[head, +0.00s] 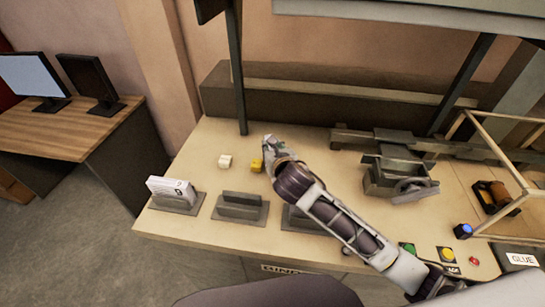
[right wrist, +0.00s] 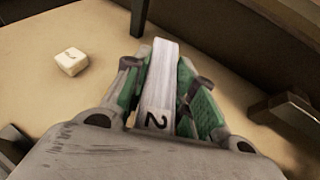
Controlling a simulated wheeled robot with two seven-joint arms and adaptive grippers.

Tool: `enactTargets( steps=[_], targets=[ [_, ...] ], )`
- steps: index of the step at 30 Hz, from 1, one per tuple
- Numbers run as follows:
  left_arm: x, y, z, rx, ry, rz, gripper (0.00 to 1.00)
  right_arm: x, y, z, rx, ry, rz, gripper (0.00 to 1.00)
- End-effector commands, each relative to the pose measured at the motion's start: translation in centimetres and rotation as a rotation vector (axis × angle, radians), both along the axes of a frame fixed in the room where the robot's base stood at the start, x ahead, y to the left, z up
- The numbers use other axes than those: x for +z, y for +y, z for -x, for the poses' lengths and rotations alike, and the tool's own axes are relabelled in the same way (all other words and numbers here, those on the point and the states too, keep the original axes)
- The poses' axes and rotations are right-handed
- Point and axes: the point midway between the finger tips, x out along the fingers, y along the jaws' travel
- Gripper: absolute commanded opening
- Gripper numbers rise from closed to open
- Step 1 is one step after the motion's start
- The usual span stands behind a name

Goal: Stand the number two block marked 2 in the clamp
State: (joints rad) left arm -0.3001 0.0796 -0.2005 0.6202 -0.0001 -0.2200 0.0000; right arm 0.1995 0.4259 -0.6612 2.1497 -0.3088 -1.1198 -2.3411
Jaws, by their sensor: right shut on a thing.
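A long white block marked 2 (right wrist: 157,92) is held between the green-padded fingers of my right gripper (right wrist: 165,85), with its numbered end towards the wrist camera. In the head view my right gripper (head: 267,143) is over the back middle of the bench, and the held block is hard to make out there. A grey vise-like device (head: 388,180), which may be the clamp, stands right of my arm. Grey slotted stands line the front edge: the left stand (head: 176,205) holds a white block (head: 171,189) with dark marks, and the middle stand (head: 240,208) looks empty. My left gripper is not in view.
A small white cube (head: 225,161) and a yellow cube (head: 257,166) lie near my right gripper. A third stand (head: 300,220) is partly behind my arm. Dark posts rise at the back. A wooden frame (head: 483,121) and coloured buttons (head: 447,254) are at the right.

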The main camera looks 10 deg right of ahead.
Motion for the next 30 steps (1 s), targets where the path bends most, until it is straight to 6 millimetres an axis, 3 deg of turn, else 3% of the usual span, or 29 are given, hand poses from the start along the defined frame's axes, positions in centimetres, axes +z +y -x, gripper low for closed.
enactTargets(
  steps=[18, 30],
  targets=[
    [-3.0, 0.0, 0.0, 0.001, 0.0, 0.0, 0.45, -3.2, 0.0, 0.0, 0.0, 0.0, 0.0, 0.0],
    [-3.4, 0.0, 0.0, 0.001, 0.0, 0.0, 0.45, -3.4, 0.0, 0.0, 0.0, -0.001, -0.001, 0.0]
  ],
)
